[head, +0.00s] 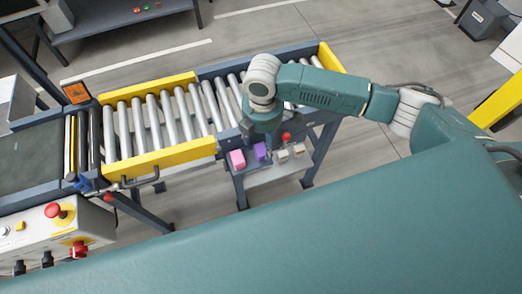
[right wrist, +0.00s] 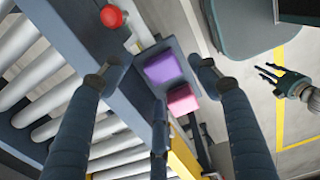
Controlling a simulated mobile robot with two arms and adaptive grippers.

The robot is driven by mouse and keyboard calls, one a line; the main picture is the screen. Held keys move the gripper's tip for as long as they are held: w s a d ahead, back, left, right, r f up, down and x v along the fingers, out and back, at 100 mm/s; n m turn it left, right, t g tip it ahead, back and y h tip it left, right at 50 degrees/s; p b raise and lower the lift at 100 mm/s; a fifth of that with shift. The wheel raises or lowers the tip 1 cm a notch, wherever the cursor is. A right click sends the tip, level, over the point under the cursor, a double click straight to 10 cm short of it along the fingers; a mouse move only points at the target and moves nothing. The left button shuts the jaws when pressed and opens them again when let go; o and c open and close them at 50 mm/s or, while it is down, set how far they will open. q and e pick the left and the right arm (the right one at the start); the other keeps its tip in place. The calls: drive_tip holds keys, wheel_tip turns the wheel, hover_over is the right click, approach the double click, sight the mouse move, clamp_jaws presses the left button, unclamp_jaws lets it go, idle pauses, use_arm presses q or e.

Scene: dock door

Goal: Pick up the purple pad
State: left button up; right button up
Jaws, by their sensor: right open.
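The roller conveyor (head: 150,112) with yellow side rails runs close behind the stand. A control box with a red button (head: 54,211) stands at the left.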

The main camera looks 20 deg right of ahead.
sight(262, 148)
drive_tip(key=shift+s+f+p, duration=0.1)
drive_tip(key=shift+f+p, duration=0.25)
drive_tip(key=shift+f, duration=1.95)
drive_tip(key=c, duration=1.3)
drive_tip(key=shift+r, duration=0.1)
wheel_tip(262, 148, up, 20)
drive_tip(key=shift+f+b, duration=0.1)
drive_tip(key=shift+b, duration=0.5)
